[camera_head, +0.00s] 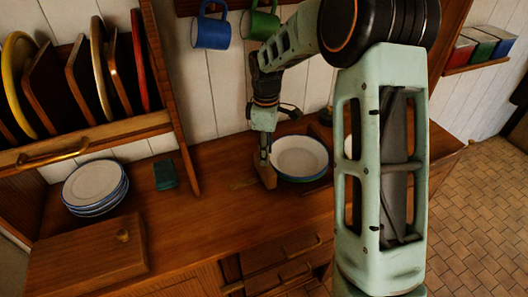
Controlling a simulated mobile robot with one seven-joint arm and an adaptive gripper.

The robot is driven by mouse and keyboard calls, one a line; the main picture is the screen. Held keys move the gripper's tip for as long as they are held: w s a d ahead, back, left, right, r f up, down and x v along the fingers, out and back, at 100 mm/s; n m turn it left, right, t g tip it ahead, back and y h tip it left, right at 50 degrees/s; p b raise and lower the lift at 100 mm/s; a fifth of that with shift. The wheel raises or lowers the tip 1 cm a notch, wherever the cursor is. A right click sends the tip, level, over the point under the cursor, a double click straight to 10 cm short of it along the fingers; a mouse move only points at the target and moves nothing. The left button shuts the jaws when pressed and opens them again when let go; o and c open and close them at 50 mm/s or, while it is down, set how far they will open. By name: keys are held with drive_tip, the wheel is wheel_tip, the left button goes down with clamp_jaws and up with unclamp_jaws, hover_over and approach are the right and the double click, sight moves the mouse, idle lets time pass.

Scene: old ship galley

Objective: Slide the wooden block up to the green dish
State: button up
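A round dish (299,156) with a pale inside, a blue rim and some green low on its outer side sits on the wooden counter, right of centre. A small upright brown piece, which looks like the wooden block (267,176), stands at the dish's left side. From this angle I cannot tell if it touches the dish. My gripper (265,158) points down at the block, its tip at or just behind the block's top. The fingers are small and partly hidden, so I cannot tell if they are open or shut.
A stack of blue-rimmed plates (95,184) and a small dark green item (165,175) are on the counter at left. A plate rack (95,140) stands upper left. Blue (211,32) and green (262,24) mugs hang behind. The counter's middle front is clear.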

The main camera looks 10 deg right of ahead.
drive_tip(key=shift+o, duration=0.7)
wheel_tip(320, 180, up, 12)
drive_tip(key=shift+a, duration=0.1)
